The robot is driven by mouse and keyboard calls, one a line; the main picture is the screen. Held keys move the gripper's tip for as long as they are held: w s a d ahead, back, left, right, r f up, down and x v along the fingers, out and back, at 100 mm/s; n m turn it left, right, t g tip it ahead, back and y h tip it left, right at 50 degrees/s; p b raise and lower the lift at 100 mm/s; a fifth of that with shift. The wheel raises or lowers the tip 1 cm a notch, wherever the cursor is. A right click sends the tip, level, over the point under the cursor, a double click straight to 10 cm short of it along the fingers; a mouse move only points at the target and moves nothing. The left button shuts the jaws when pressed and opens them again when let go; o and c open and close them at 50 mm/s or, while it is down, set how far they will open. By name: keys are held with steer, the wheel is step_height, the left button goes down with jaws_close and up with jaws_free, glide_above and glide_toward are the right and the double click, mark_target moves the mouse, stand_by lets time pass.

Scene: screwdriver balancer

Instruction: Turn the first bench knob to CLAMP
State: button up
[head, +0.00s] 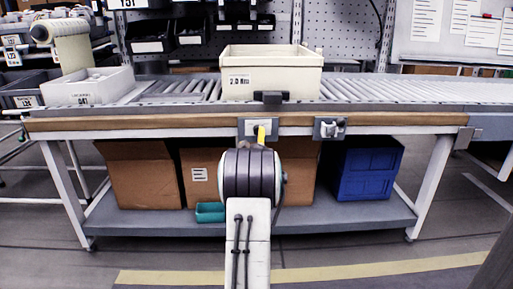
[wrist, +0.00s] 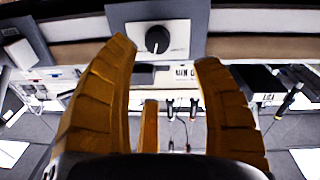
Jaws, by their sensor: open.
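A round dark knob (wrist: 157,39) sits on a light plate with a dark surround, on the bench's front edge. Its small pale mark is hard to read, and so is the label beside it. In the head view its plate (head: 246,124) shows on the wooden edge, with the knob mostly behind my arm. My gripper (wrist: 164,52) is open, with its two yellow fingers apart. In the wrist view the knob appears between and just beyond the fingertips; contact cannot be seen. In the head view only a yellow bit of my gripper (head: 261,134) shows.
A second plate with a fitting (head: 330,128) is to the right on the bench edge. A cream bin (head: 271,75) stands on the roller conveyor above. Cardboard boxes (head: 145,178) and a blue crate (head: 368,170) fill the lower shelf. Floor in front is open.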

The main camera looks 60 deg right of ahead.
steer(key=shift+v, duration=1.55)
